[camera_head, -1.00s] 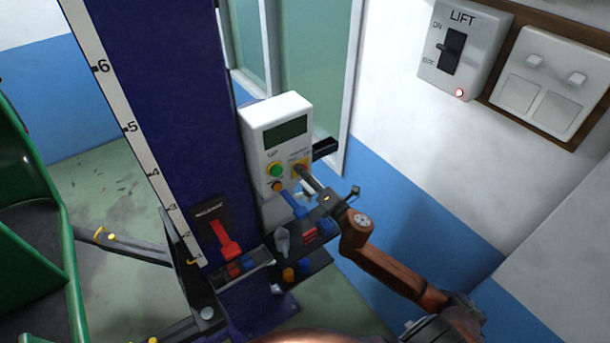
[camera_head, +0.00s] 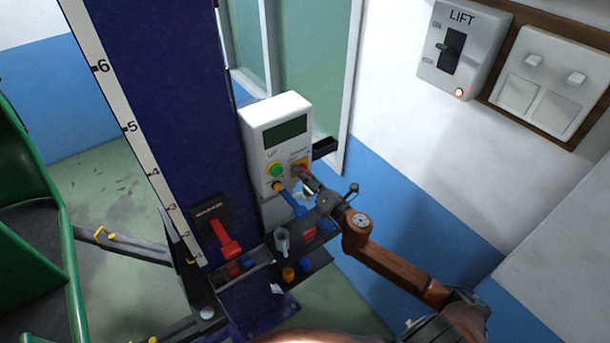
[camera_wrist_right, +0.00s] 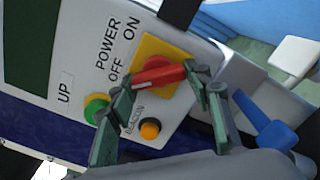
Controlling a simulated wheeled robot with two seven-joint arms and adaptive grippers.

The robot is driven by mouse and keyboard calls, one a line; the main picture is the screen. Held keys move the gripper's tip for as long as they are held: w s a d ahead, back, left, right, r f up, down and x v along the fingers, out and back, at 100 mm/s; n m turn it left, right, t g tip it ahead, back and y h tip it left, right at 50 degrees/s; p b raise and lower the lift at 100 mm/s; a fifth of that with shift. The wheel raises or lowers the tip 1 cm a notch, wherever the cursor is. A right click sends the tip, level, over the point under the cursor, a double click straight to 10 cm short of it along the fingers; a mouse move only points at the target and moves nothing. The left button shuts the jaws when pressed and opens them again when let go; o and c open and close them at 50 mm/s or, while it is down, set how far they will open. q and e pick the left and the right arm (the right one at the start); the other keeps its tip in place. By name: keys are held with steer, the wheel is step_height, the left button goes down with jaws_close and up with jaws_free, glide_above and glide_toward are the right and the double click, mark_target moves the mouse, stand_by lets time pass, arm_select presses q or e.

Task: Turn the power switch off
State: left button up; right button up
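The power switch (camera_wrist_right: 159,77) is a red knob on a yellow plate, on the white control box (camera_head: 258,135). In the right wrist view the words POWER, OFF and ON stand beside it. My right gripper (camera_head: 308,179) is at the switch. In the right wrist view its fingertips (camera_wrist_right: 160,80) lie at the two ends of the red knob and appear to touch it. In the head view the gripper hides part of the switch. My left gripper is not in view.
A green button (camera_head: 275,170) and an orange beacon knob (camera_head: 278,188) are close by on the box. A blue handle (camera_head: 293,204) and a red lever (camera_head: 225,238) are below. A LIFT wall switch (camera_head: 452,52) is at upper right.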

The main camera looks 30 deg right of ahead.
steer(key=o, duration=0.4)
steer(key=s+d, duration=0.1)
steer(key=s, duration=1.1)
stand_by(0.3)
